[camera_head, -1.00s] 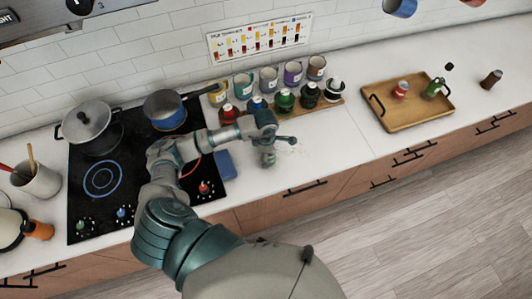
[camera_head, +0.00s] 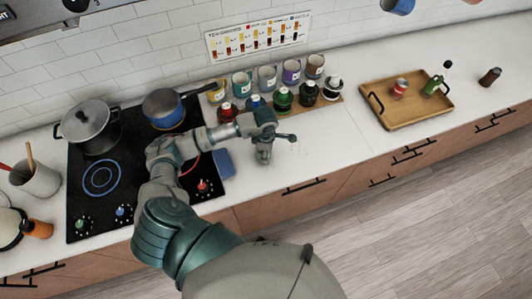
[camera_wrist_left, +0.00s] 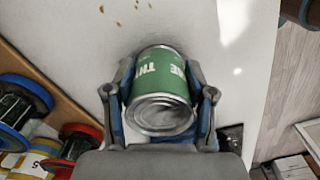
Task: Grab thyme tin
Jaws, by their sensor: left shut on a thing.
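The thyme tin (camera_wrist_left: 158,88) is a green can with silver ends and white lettering, of which "TH" and "ME" can be read. In the left wrist view it lies between the two fingers of my left gripper (camera_wrist_left: 160,95), which touch it on both sides. The gripper is shut on it. In the head view my left gripper (camera_head: 264,155) is low over the white counter, right of the stove, and the tin cannot be made out clearly there. My right gripper is not in view.
A wooden rack (camera_head: 326,103) with several jars and tins stands behind the gripper. A wooden tray (camera_head: 420,119) is at the right.

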